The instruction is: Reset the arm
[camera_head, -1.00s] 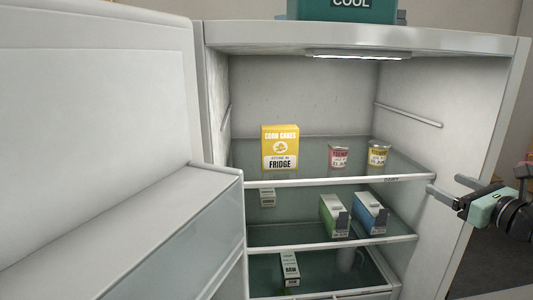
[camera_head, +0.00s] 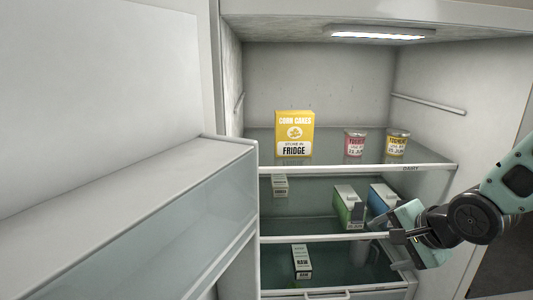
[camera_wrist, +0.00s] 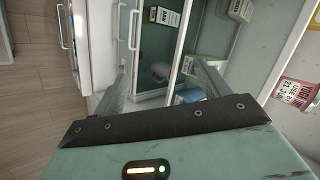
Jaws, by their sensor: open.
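My gripper (camera_head: 393,251) is open and empty, at the front right of the open fridge, before the lower shelves. In the wrist view its two fingers (camera_wrist: 162,88) stand apart with no object between them. My arm comes in from the right edge of the head view. A blue-and-white carton (camera_head: 382,199) on the middle shelf is partly hidden behind my gripper. A green-and-white carton (camera_head: 348,207) stands to its left.
A yellow corn cakes box (camera_head: 295,134), a pink tub (camera_head: 355,144) and a yellow tub (camera_head: 397,143) stand on the top shelf (camera_head: 350,168). A white box (camera_head: 301,261) is low down. The open fridge door (camera_head: 120,190) fills the left.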

